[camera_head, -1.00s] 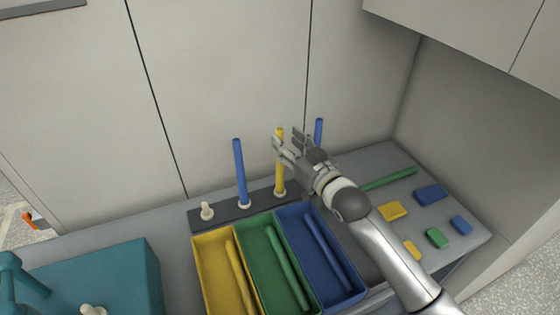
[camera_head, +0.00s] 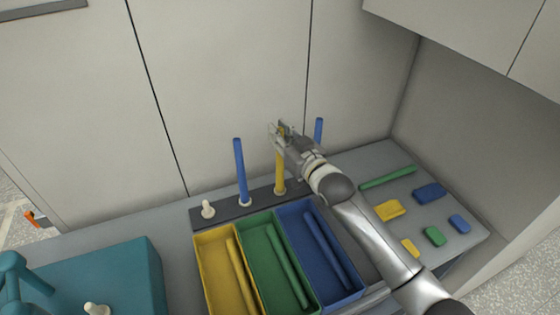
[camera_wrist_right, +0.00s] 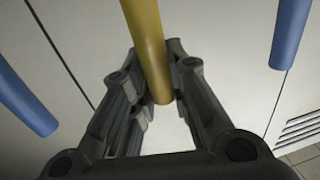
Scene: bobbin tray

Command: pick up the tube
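A yellow tube (camera_head: 280,172) stands upright on the dark peg rack (camera_head: 228,211), between a blue tube (camera_head: 240,172) on its left and another blue tube (camera_head: 319,130) on its right. My right gripper (camera_head: 282,131) is at the top of the yellow tube. In the right wrist view the yellow tube (camera_wrist_right: 145,45) lies between the fingers (camera_wrist_right: 153,55), which appear closed against both its sides. The yellow tube's lower end still meets its peg base. My left gripper is not in view.
A yellow bin (camera_head: 214,265), a green bin (camera_head: 258,262) and a blue bin (camera_head: 296,242), each holding a tube, stand before the rack. A green tube (camera_head: 388,177) and several small blocks lie at right. A teal machine (camera_head: 110,277) stands at left.

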